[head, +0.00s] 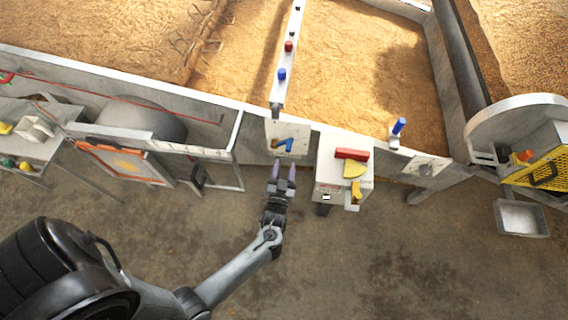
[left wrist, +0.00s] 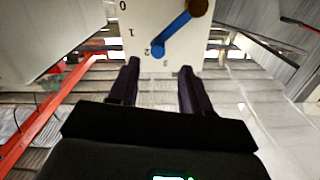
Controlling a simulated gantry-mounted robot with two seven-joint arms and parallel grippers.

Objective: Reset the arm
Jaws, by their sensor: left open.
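My left gripper (head: 282,172) is open and empty in the head view, just in front of and below a white panel (head: 297,131) with a blue-handled lever (head: 284,144). In the left wrist view the two dark fingers (left wrist: 158,84) are spread apart below the same panel (left wrist: 128,14). The blue lever (left wrist: 175,33) runs from a brown knob (left wrist: 198,8) down to the left, its lower end by the number 2. The fingers are apart from the lever. My right gripper is not seen in either view.
A white box (head: 327,183) with a red bar and yellow parts stands right of my left gripper. A metal tray (head: 521,217) is at the far right. Grain beds lie behind the metal wall. The floor in front is clear.

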